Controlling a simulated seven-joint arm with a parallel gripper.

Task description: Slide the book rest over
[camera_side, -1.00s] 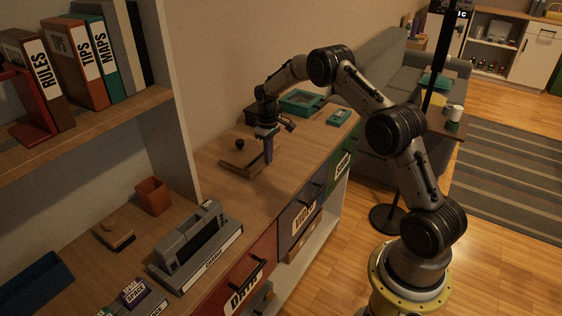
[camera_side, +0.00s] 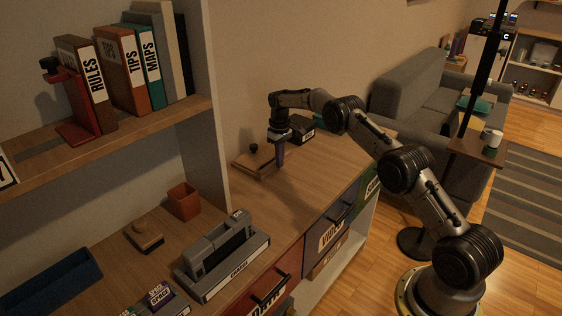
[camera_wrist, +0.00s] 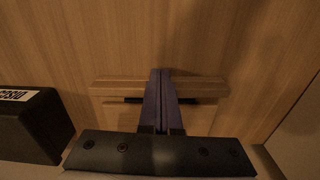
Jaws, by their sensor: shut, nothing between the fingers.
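The book rest (camera_side: 78,115) is a red L-shaped bookend with a black knob. It stands on the upper shelf at the left in the side view, at the left end of the row of books and beside the RULES book (camera_side: 84,85). The shelf has a dark slot to its left. My gripper (camera_side: 280,168) is far to its right, pointing down over the wooden cabinet top. Its purple fingers (camera_wrist: 160,75) are shut and empty, above a wooden board with a dark slot (camera_wrist: 107,98). I cannot tell whether they touch the board.
A shelf side panel (camera_side: 206,140) stands between my gripper and the books. A black box (camera_wrist: 30,125) sits beside the gripper. A grey holder (camera_side: 222,255), an orange cup (camera_side: 184,201) and a wooden block with a knob (camera_side: 144,237) stand on the lower surface.

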